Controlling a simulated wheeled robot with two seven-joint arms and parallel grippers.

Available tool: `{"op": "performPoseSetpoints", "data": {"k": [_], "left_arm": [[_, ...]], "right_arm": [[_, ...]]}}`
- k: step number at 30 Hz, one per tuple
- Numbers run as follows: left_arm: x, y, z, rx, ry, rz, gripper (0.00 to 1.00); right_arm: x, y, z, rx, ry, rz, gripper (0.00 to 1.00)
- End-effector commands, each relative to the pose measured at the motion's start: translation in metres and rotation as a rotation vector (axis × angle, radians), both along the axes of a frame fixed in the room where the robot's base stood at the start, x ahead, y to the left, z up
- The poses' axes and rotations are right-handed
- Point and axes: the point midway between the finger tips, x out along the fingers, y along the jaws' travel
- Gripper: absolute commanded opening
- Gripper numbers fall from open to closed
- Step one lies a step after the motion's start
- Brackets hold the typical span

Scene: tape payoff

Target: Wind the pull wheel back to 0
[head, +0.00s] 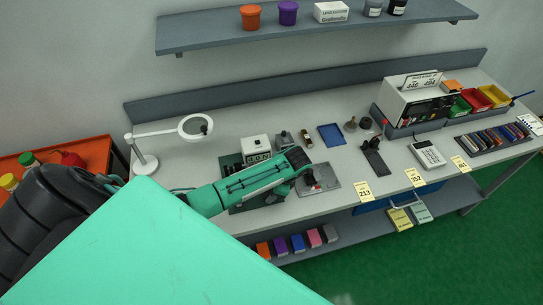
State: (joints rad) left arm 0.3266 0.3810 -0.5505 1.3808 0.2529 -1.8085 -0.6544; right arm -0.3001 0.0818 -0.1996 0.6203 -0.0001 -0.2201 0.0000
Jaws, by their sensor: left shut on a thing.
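A white counter box (256,144) with a dark display stands on a dark green base (229,161) in the middle of the bench; its digits are too small to read surely. My left arm reaches in from the left across the front of this base. My left gripper (303,162) is at the right end of the base, beside a grey metal plate (321,183) with small red and dark parts. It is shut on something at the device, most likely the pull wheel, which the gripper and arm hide. My right gripper is not in view.
A magnifier lamp (145,162) stands at the left of the bench. A blue tray (331,135), a black stand (374,160), a calculator (427,153) and a white instrument (420,97) lie to the right. Yellow number tags (364,191) mark the front edge.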

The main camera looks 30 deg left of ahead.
Motion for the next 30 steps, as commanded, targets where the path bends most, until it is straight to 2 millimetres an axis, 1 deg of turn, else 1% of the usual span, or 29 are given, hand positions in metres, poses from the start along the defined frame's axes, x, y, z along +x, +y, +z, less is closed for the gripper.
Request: {"op": "performPoseSetpoints", "data": {"k": [21, 30], "left_arm": [[0.0025, 0.0018, 0.0008, -0.002, -0.002, 0.682, 0.23], [0.0026, 0.0027, 0.0009, -0.001, -0.001, 0.929, 0.23]], "right_arm": [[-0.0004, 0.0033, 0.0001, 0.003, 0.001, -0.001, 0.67], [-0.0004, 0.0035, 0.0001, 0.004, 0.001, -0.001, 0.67]]}}
